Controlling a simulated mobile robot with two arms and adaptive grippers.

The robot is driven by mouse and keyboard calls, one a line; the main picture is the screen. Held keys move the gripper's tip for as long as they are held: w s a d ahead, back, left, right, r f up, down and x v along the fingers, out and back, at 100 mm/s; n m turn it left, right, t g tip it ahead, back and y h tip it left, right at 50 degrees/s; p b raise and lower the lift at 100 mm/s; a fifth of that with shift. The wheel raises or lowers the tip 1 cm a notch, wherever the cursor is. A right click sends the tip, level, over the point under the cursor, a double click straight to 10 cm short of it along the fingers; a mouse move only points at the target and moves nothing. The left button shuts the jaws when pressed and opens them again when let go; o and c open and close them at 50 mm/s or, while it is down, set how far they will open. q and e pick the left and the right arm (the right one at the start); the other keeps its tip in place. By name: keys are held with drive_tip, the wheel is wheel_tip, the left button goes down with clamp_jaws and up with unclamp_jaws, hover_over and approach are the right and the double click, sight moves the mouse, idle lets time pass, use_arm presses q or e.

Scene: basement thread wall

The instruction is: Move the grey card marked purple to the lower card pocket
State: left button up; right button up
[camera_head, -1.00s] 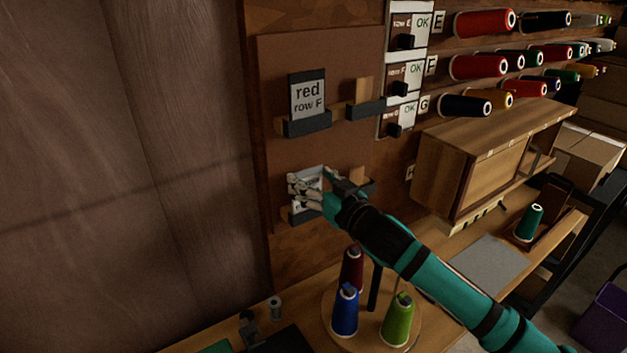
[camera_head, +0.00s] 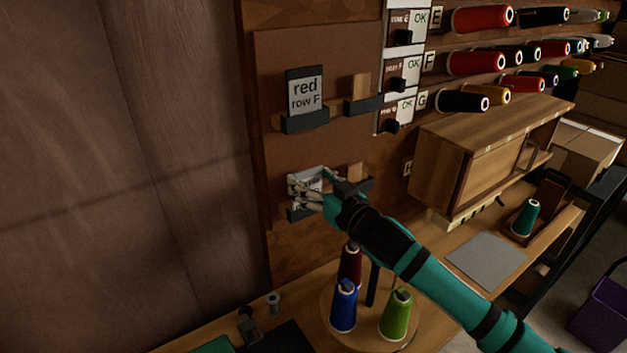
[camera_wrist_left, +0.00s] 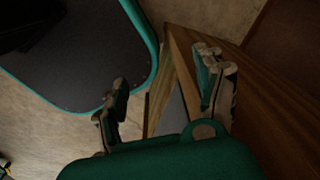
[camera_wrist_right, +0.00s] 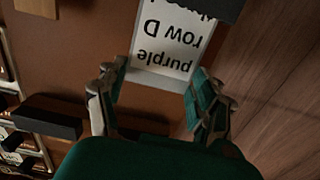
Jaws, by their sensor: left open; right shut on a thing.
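The grey card marked purple, row D (camera_wrist_right: 165,40), is held between the fingers of my right gripper (camera_wrist_right: 155,95) in the right wrist view, upside down in that picture. In the head view my right gripper (camera_head: 315,188) is at the lower left pocket (camera_head: 299,214) and partly hides the card (camera_head: 308,177). The card's far end meets a dark pocket edge (camera_wrist_right: 216,8); I cannot tell how deep it sits. My left gripper (camera_wrist_left: 165,95) is open and empty in the left wrist view, and is not in the head view.
A card marked red, row F (camera_head: 306,93) stands in the upper left pocket (camera_head: 305,123). Dark holders with wooden pieces (camera_head: 361,88) are to the right. Cones of thread, including a blue one (camera_head: 343,308), stand below the arm. A wooden cabinet (camera_head: 480,155) is at right.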

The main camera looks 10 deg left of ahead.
drive_tip(key=o, duration=1)
drive_tip(key=v, duration=1.2)
